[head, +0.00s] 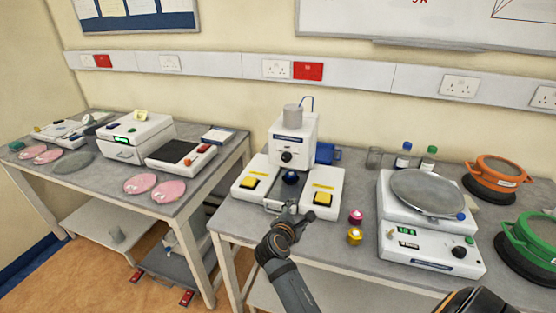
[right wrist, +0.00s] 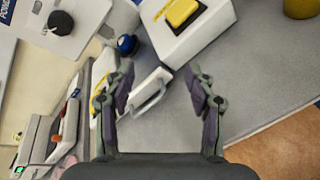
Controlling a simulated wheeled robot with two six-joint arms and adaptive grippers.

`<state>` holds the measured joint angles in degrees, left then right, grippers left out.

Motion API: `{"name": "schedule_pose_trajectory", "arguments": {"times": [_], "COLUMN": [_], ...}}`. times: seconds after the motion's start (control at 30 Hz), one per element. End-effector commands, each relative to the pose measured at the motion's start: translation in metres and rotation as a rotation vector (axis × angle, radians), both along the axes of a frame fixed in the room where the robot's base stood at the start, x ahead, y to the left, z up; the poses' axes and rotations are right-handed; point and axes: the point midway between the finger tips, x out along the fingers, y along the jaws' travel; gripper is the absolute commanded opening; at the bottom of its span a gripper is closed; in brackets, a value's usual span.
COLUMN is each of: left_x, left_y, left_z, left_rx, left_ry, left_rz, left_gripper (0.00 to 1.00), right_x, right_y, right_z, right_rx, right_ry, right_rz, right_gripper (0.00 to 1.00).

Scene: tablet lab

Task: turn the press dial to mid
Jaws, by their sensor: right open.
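The white press (head: 296,130) stands at the back of the right-hand bench. Its black dial (head: 287,157) is on the front of the upright body; its setting is too small to read. The dial also shows at the upper left of the right wrist view (right wrist: 61,22). A blue knob (head: 290,177) sits below it, between two yellow buttons (head: 250,183) (head: 322,199). My right gripper (head: 290,211) is open and empty in front of the press base, apart from the dial. In the right wrist view, a grey handle (right wrist: 150,92) shows between its fingers. My left gripper is out of view.
A white sieve shaker or balance with a round grey plate (head: 428,191) is further right, by orange (head: 497,171) and green-rimmed (head: 533,236) pans. Another bench (head: 105,190) is at left.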

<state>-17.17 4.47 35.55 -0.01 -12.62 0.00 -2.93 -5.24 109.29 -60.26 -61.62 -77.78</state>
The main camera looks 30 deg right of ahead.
Motion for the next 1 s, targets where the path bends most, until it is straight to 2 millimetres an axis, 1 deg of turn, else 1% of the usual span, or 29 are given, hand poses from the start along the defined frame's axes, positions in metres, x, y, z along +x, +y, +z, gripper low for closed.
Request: {"name": "schedule_pose_trajectory", "arguments": {"times": [0.03,0.1,0.13,0.2,0.3,0.43,0.57,0.67,0.8,0.9,1.0], "left_x": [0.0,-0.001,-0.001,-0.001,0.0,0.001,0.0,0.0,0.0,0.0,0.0], "left_y": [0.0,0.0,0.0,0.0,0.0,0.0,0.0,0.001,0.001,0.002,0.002], "left_z": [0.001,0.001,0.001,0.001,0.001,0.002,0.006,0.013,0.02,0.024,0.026], "left_rx": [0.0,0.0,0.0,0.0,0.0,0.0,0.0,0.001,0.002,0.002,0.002], "left_ry": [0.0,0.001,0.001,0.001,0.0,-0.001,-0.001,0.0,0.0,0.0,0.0], "left_rz": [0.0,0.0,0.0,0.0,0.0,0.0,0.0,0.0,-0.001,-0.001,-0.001], "left_gripper": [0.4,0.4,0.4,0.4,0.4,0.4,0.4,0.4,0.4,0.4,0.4], "right_x": [0.019,0.043,0.052,0.067,0.079,0.082,0.089,0.1,0.12,0.132,0.142], "right_y": [0.003,0.008,0.012,0.019,0.026,0.027,0.019,0.004,-0.02,-0.035,-0.044], "right_z": [0.019,0.046,0.057,0.076,0.092,0.095,0.098,0.1,0.099,0.098,0.096], "right_rx": [-0.138,-0.358,-0.443,-0.605,-0.731,-0.768,-0.768,-0.767,-0.767,-0.763,-0.763], "right_ry": [0.059,0.167,0.212,0.299,0.371,0.392,0.389,0.391,0.391,0.391,0.389], "right_rz": [0.046,0.106,0.126,0.159,0.179,0.184,0.183,0.18,0.18,0.181,0.183], "right_gripper": [0.55,0.55,0.55,0.55,0.55,0.55,0.55,0.55,0.55,0.55,0.55]}}
